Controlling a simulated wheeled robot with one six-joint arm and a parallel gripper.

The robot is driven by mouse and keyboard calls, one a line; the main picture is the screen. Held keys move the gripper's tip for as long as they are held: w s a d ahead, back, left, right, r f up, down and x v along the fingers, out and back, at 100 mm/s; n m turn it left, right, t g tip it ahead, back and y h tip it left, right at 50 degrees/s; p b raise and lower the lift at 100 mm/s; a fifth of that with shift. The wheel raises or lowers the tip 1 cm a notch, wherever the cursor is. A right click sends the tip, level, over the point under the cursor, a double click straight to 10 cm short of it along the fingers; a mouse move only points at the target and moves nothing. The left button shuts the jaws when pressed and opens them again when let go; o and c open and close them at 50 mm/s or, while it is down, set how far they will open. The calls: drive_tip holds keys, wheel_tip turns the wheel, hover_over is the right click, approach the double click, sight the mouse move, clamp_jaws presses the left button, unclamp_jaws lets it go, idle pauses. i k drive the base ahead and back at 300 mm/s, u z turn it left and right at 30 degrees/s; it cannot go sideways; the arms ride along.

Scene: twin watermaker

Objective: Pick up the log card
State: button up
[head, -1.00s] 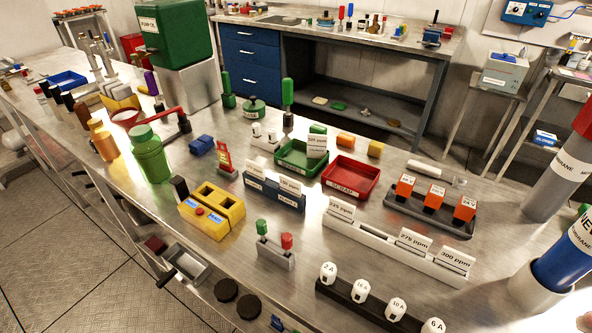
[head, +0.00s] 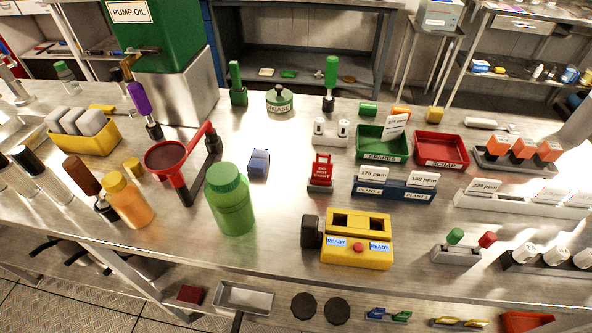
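No card is marked as the log card in the head view, so I cannot tell which one it is. Several white ppm cards show. One card (head: 396,127) leans in the green SPARES tray (head: 361,145). Two cards, the left card (head: 374,173) and the right card (head: 424,179), stand upright in the blue holder (head: 394,190) labelled for two plants. Another card (head: 484,186) stands at the left end of a long white rack (head: 470,201), with more cards to its right. My gripper is not in view.
A yellow READY block (head: 357,262), a red sign (head: 321,171) and a green bottle (head: 230,205) stand in front and left of the blue holder. The red SCRAP tray (head: 440,150) is behind it.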

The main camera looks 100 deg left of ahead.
sight(368, 174)
drive_tip(key=k, duration=1.1)
drive_tip(key=u, duration=2.25)
